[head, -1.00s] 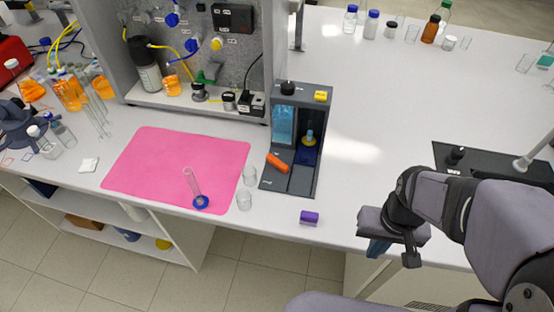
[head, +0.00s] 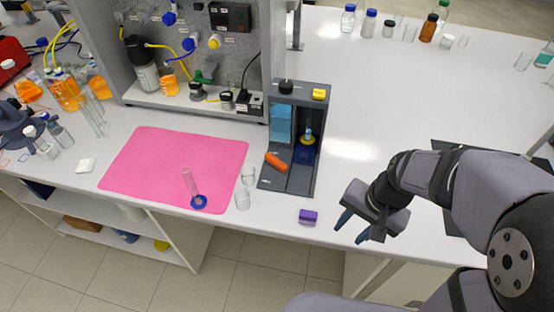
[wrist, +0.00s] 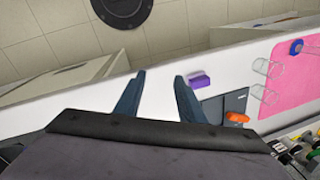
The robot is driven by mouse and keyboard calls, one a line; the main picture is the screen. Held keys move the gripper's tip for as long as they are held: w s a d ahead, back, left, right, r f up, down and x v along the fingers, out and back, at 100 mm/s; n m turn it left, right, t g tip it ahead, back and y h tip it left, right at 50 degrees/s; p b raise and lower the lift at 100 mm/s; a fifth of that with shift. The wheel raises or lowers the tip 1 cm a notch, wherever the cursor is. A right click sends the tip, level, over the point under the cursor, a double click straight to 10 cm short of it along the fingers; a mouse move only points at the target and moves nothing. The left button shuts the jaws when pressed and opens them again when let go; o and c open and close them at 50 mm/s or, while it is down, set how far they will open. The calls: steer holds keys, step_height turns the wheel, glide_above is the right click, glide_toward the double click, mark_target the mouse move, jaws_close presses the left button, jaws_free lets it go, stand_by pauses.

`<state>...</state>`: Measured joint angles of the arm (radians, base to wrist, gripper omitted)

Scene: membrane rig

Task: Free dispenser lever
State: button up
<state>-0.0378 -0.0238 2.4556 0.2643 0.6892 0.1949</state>
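The dark grey dispenser (head: 297,140) stands on the bench right of the pink mat. An orange piece (head: 276,162), possibly its lever, lies slanted at the dispenser's lower left; it also shows in the wrist view (wrist: 238,117). A blue clear tank (head: 281,124) and a blue part with a yellow ring (head: 306,144) are inside. A small purple block (head: 308,216) lies near the bench's front edge; the wrist view shows it right of the fingers (wrist: 199,81). My gripper (head: 353,229) is open and empty, right of the purple block, with its fingers pointing down-left.
Two clear beakers (head: 242,199) and a tube in a blue base (head: 197,201) stand left of the dispenser, around the pink mat (head: 165,160). A rig panel (head: 200,90) rises behind. Bottles (head: 370,22) stand at the back.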

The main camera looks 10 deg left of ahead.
steer(key=w+a+f+m+t+y+b, duration=0.2)
steer(key=w+a+m+y, duration=0.2)
steer(key=w+a+m, duration=0.75)
steer(key=m+t+y+b, duration=0.2)
steer(key=m, duration=0.6)
glide_toward(274, 159)
steer(key=shift+w+a+f, duration=0.2)
steer(key=shift+a+f, duration=0.1)
steer(key=shift+a, duration=0.05)
steer(key=shift+p+x, duration=0.75)
steer(key=shift+x, duration=2.85)
jaws_close()
